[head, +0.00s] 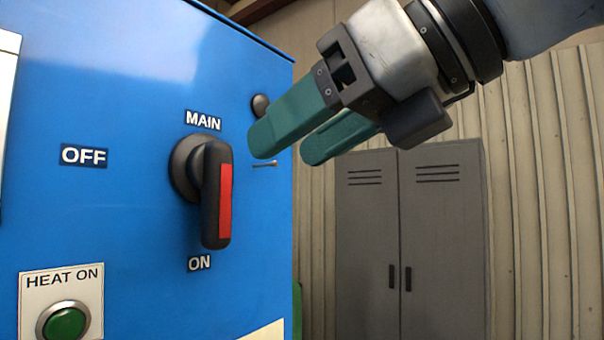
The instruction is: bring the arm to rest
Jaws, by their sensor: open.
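My gripper (283,147) is at the upper middle of the head view, with two green fingers apart and nothing between them. It reaches in from the upper right, up and to the right of the rotary handle. The black MAIN handle (213,195) with a red stripe sits on the blue panel (100,220). It points down toward the ON label (199,263). The gripper shows apart from the handle in the picture.
A green HEAT ON button (64,322) is at the panel's lower left. A dark round knob (261,105) sits near the panel's right edge, close to the near finger in the picture. A grey locker (410,250) stands behind against a ribbed wall (560,200).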

